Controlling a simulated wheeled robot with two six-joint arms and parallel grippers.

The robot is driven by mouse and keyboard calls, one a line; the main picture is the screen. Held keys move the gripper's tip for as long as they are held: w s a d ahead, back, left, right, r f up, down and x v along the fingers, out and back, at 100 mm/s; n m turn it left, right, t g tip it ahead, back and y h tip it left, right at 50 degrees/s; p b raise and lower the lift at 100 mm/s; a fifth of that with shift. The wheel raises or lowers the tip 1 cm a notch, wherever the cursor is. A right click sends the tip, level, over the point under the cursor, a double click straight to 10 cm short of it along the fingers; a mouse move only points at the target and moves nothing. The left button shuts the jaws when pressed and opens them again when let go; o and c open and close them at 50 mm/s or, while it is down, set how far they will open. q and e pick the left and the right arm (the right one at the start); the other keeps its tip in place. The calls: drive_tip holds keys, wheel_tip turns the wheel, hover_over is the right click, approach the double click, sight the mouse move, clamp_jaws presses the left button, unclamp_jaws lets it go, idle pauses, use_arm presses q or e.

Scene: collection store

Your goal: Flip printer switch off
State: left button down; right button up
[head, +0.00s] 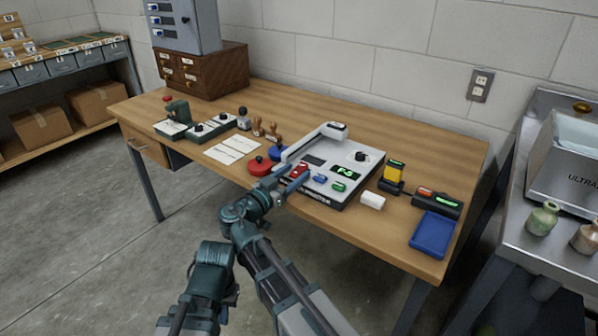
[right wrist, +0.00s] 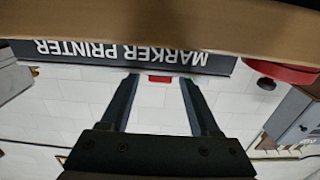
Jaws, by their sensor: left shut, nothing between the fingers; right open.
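The marker printer (head: 318,196) is a flat white and dark unit on the wooden desk, with a raised arm across its top. A red switch (head: 299,169) sits on its left front part, beside a blue and a green button. My right gripper (head: 288,181) is open at the printer's front left, close to the switch; contact cannot be told. In the right wrist view the printer's lettered front (right wrist: 135,52) appears upside down, and a small red part (right wrist: 160,79) shows between the open fingers (right wrist: 158,84). My left gripper (head: 192,268) is shut and empty, low before the desk; its fingers are hard to make out.
Left of the printer are a round red pad (head: 260,166), stamps and white cards (head: 232,150). To its right are a white block (head: 372,201), a yellow device (head: 394,171) and a blue tray (head: 433,235). A steel bench (head: 520,170) stands at right.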

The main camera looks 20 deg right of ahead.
clamp_jaws()
drive_tip(key=g+y+p, duration=0.1)
drive_tip(key=p, duration=0.3)
drive_tip(key=r+g+y+p, duration=0.1)
drive_tip(key=y+p, duration=0.1)
drive_tip(key=p, duration=0.2)
drive_tip(key=shift+w+d+r+p, duration=0.15)
drive_tip(key=shift+r+p, duration=0.1)
drive_tip(key=shift+p, duration=0.15)
drive_tip(key=shift+f+g+y+p, duration=0.2)
drive_tip(key=shift+g+y+p, duration=0.1)
drive_tip(key=shift+g+p, duration=0.15)
unclamp_jaws()
